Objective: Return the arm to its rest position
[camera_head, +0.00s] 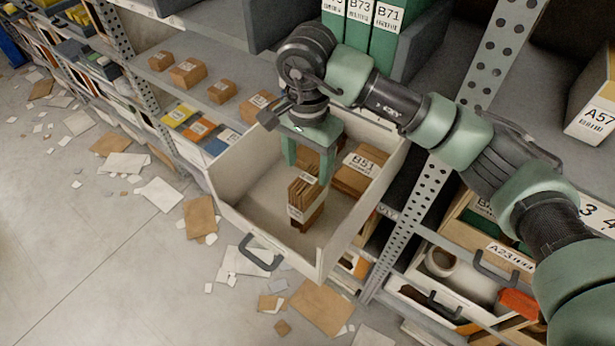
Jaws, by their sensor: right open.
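My right arm comes in from the right edge and reaches across to the shelf. My right gripper (309,173) points down, open, over an open white drawer (237,219). Its two green fingers are spread just above a bundle of brown cards or envelopes (306,200) standing upright in the drawer. I cannot tell whether the fingertips touch the bundle. A brown box labelled B51 (362,166) sits in the drawer to the right of the bundle, with more brown packets under it. My left gripper is not in view.
A perforated metal post (410,225) stands right of the drawer. Green binders (388,30) stand on the shelf behind my arm. Small brown boxes (188,72) line the shelf at left. Papers and cardboard (200,215) litter the floor. The floor at lower left is mostly clear.

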